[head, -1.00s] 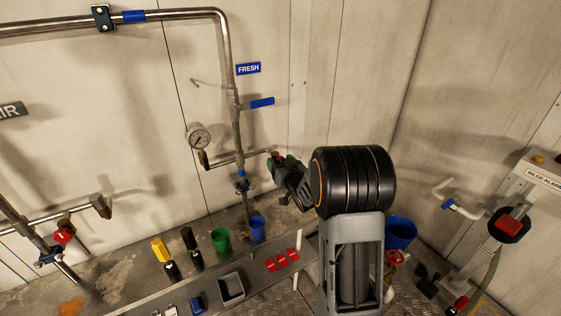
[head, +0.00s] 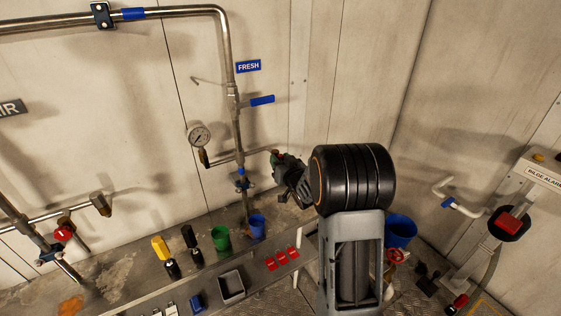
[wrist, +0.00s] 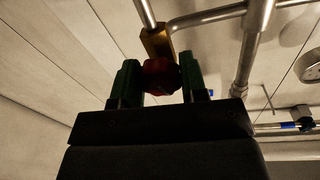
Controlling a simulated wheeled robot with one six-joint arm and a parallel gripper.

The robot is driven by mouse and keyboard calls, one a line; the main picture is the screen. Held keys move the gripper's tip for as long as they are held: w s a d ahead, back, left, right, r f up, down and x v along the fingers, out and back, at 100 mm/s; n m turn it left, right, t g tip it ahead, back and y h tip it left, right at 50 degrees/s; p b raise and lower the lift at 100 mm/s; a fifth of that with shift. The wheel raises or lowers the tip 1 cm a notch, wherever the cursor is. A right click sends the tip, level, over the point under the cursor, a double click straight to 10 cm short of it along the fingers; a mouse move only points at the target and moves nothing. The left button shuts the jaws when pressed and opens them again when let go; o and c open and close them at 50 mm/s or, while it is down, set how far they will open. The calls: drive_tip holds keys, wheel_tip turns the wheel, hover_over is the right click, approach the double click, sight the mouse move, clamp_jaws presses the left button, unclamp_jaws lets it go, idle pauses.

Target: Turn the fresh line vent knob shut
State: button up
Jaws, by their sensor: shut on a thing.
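The vent knob (wrist: 161,76) is dark red and faceted, on a brass fitting (wrist: 156,43) at the end of a thin steel branch pipe in the wrist view. My gripper (wrist: 161,82) has a green finger on each side of the knob and is shut on it. In the head view my gripper (head: 277,157) is at the right end of the branch off the fresh line (head: 236,130), below the blue FRESH label (head: 248,66). There the knob is mostly hidden by the gripper. How far the knob is turned cannot be told.
A pressure gauge (head: 199,136) and a blue lever handle (head: 262,100) sit on the fresh line close to my gripper. Below is a bench with a green cup (head: 221,238), a blue cup (head: 257,226) and a grey bin (head: 231,287). A red handwheel (head: 397,257) is at lower right.

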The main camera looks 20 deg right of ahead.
drive_tip(key=m+b, duration=0.1)
drive_tip(key=m, duration=0.2)
drive_tip(key=shift+m, duration=0.4)
drive_tip(key=o, duration=0.9)
drive_tip(key=shift+s, duration=0.1)
drive_tip(key=s, duration=0.4)
drive_tip(key=s+b, duration=0.1)
drive_tip(key=s, duration=0.4)
drive_tip(key=s+b, duration=0.1)
drive_tip(key=s, duration=0.3)
drive_tip(key=shift+s+d+r, duration=0.25)
drive_tip(key=shift+s, duration=0.05)
